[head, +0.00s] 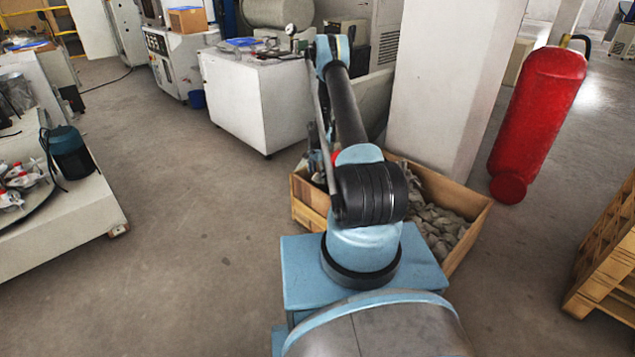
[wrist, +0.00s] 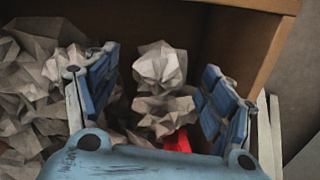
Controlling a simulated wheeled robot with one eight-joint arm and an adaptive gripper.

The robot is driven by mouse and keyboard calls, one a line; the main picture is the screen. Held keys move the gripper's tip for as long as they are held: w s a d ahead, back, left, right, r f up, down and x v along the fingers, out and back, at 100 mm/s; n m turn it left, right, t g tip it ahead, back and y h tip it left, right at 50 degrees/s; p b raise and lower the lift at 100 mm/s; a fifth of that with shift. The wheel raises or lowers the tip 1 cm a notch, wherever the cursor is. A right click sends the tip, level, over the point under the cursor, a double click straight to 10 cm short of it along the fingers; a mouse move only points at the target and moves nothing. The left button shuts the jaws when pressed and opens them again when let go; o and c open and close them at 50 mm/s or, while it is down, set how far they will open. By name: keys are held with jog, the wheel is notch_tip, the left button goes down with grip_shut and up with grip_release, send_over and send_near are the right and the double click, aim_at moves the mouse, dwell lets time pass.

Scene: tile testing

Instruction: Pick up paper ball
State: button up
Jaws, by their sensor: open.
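My gripper (wrist: 160,95) is open in the wrist view, its two blue-padded fingers spread apart. Crumpled grey-white paper balls fill the left and middle of a box in that view. One paper ball (wrist: 160,68) shows between and beyond the fingers, with another (wrist: 165,112) just below it in the picture. Neither is clearly touched by the fingers. In the head view the wooden crate (head: 478,222) stands behind my arm and holds a heap of paper balls (head: 437,215). My gripper is hidden there behind my arm.
The crate's brown wall (wrist: 245,45) rises close by the right finger. A small red thing (wrist: 177,142) lies low between the fingers. In the head view a white pillar (head: 445,90) stands behind the crate, a red cylinder (head: 537,125) to the right, and wooden pallets (head: 610,260) at the right edge.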

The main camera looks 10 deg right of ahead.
jog(key=shift+f, duration=1.2)
jog(key=c, duration=0.8)
